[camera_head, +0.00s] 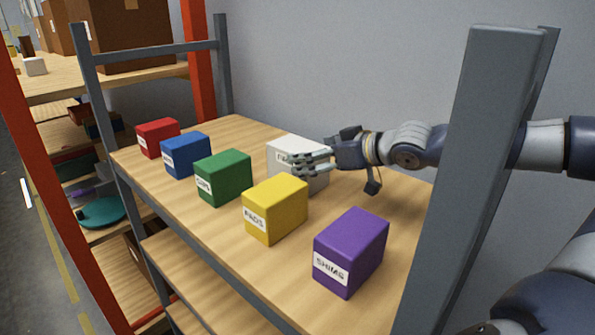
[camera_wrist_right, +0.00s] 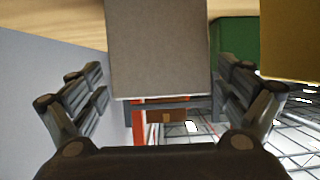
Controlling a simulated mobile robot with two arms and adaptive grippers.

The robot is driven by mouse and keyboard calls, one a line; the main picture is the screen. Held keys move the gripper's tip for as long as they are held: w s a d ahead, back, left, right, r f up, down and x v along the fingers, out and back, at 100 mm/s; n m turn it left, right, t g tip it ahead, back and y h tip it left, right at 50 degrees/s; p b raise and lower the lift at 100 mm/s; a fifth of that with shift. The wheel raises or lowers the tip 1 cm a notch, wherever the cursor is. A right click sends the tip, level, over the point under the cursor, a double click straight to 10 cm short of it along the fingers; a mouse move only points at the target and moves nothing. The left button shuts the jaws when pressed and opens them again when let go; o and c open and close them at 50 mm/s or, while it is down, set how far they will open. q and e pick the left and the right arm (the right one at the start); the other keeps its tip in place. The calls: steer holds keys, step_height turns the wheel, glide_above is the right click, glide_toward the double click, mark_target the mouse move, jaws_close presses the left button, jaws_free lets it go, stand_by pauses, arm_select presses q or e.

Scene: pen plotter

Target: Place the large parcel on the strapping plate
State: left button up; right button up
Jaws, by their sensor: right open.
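A white box (camera_head: 292,151) with a partly hidden label stands on the wooden shelf top. My right gripper (camera_head: 318,162) comes in from the right and is open at this box. In the right wrist view the pale box (camera_wrist_right: 158,45) sits between the spread fingers of the gripper (camera_wrist_right: 160,75), with gaps on both sides. I cannot tell whether this box is the large parcel. Large brown cardboard boxes (camera_head: 128,38) stand on a farther shelf. No strapping plate can be made out. My left gripper is not in view.
Red (camera_head: 158,137), blue (camera_head: 186,155), green (camera_head: 224,177), yellow (camera_head: 275,208) and purple (camera_head: 351,251) boxes stand along the shelf's front. A grey post (camera_head: 485,170) rises in front of my right arm. A wall stands behind. Bare wood shows around the boxes.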

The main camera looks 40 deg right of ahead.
steer(key=shift+w, duration=0.25)
steer(key=shift+w+a+f, duration=0.15)
steer(key=shift+w, duration=0.15)
steer(key=x, duration=0.2)
steer(key=shift+w, duration=0.45)
steer(key=shift+w+f, duration=0.25)
steer(key=shift+w, duration=0.25)
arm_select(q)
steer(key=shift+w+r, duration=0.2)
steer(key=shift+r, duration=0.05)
arm_select(e)
steer(key=shift+s, duration=0.1)
steer(key=c, duration=1.4)
arm_select(q)
steer(key=shift+p, duration=0.3)
arm_select(e)
steer(key=shift+r, duration=0.2)
steer(key=shift+c, duration=0.8)
